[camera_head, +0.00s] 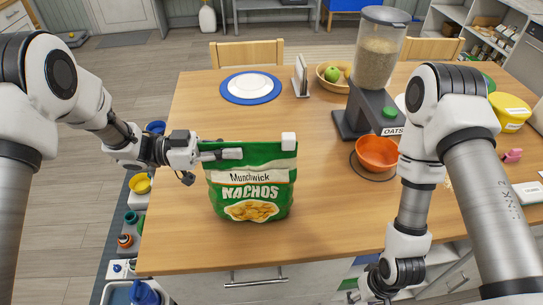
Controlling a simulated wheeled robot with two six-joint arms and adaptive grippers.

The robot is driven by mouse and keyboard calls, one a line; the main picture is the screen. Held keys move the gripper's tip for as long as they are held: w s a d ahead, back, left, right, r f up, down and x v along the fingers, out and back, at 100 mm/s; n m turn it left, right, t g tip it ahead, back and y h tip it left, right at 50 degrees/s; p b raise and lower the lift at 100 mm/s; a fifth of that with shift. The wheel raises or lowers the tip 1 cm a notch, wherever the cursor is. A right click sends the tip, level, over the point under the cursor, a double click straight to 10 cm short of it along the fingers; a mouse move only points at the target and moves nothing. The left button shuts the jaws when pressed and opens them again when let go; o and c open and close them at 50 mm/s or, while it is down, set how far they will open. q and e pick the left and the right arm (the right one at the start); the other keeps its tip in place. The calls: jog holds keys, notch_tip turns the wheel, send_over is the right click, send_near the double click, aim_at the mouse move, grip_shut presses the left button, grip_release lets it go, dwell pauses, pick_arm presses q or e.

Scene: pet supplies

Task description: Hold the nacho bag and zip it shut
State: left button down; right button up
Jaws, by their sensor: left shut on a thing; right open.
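The green nacho bag (250,187) stands upright on the wooden table near its front edge, its "Munchwick Nachos" label facing me. A white block, apparently the zip slider (288,141), sits at the right end of the bag's top edge. My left gripper (230,153) reaches in from the left and is shut on the bag's upper left corner. My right gripper (366,290) hangs low at the bottom of the view, right of the bag and in front of the table edge. It is open and apart from the bag; its fingers are partly cut off or hidden.
An orange bowl (377,153) and an oats dispenser (376,60) stand right of the bag. A blue-rimmed plate (250,87) and a fruit bowl (333,79) lie behind. The table (200,215) is clear around the bag's front and left.

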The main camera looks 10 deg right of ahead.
aim_at(289, 149)
jog(key=w+r+n+t+y, duration=0.1)
jog(key=w+r, duration=0.3)
jog(key=w, duration=0.1)
jog(key=w+a+r+n+t+y, duration=0.1)
jog(key=w+r, duration=0.3)
jog(key=w, duration=0.1)
jog(key=w+a+r+n+t+y, duration=0.1)
jog(key=w+r+t+y, duration=0.1)
jog(key=w+r, duration=0.2)
jog(key=shift+w+a+r, duration=0.2)
jog(key=shift+w+r, duration=0.1)
jog(key=shift+w, duration=0.3)
jog(key=w+a+r+n+t+y, duration=0.2)
jog(key=w+r+n+y, duration=0.15)
jog(key=w+r, duration=0.45)
notch_tip(289, 149, up, 16)
jog(key=r+n+g+y, duration=0.1)
jog(key=n+g+y, duration=0.4)
jog(key=n, duration=0.6)
jog(key=shift+h, duration=0.25)
jog(key=x, duration=1.2)
jog(key=shift+s+a+f, duration=0.2)
jog(key=shift+s+a, duration=0.05)
jog(key=shift+a, duration=0.05)
grip_shut()
